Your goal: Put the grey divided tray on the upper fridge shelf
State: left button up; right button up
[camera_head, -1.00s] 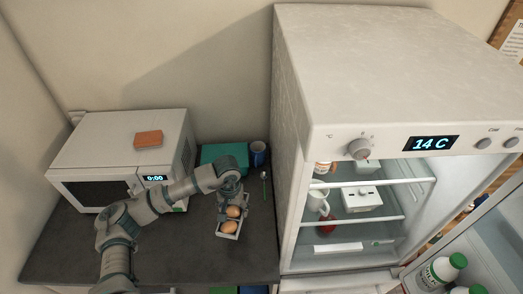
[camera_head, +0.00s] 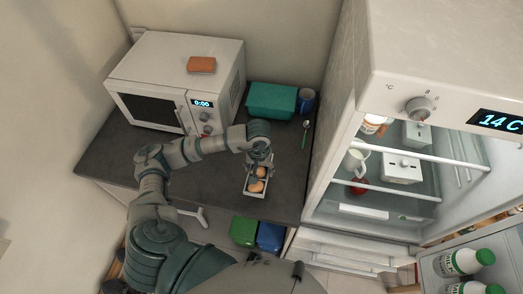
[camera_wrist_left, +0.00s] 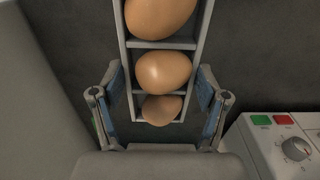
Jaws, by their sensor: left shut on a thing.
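The grey divided tray (camera_head: 245,191) holds brown eggs and is over the dark counter, in front of the teal box. In the left wrist view the tray (camera_wrist_left: 123,62) runs away from me, with several eggs in its compartments. My left gripper (camera_head: 259,163) is shut on the near end of the tray, its fingers (camera_wrist_left: 160,92) on either side. I cannot tell if the tray touches the counter. The open fridge (camera_head: 366,105) stands to the right. Its upper shelf (camera_head: 432,155) shows by its white front edge. My right gripper is not in view.
A microwave (camera_head: 160,100) with an orange block (camera_head: 201,64) stands left. A teal box (camera_head: 271,100), blue mug (camera_head: 306,100) and green spoon (camera_head: 305,133) are behind the tray. White containers (camera_head: 402,168) and a pitcher (camera_head: 354,161) crowd the fridge. Its open door holds bottles (camera_head: 460,262).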

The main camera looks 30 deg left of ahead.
pick_arm(q)
jog(key=w+a, duration=0.1)
jog(key=w, duration=0.1)
jog(key=w+a+p, duration=0.1)
jog(key=w, duration=0.2)
jog(key=w+a, duration=0.2)
jog(key=shift+w+a+f, duration=0.1)
jog(key=shift+w+f, duration=0.2)
jog(key=shift+f, duration=0.05)
jog(key=shift+w+a, duration=0.1)
jog(key=shift+w, duration=0.25)
jog(key=shift+w+f+p, duration=0.1)
jog(key=shift+f+p, duration=0.1)
jog(key=shift+p, duration=0.1)
jog(key=f, duration=0.1)
jog(key=f+p, duration=0.1)
jog(key=f, duration=0.1)
jog(key=shift+d, duration=0.2)
jog(key=shift+a+f, duration=0.15)
jog(key=shift+a, duration=0.05)
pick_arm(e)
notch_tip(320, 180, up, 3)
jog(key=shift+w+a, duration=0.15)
pick_arm(q)
jog(key=o, duration=1.2)
jog(key=shift+a+f, duration=0.1)
jog(key=shift+c, duration=0.2)
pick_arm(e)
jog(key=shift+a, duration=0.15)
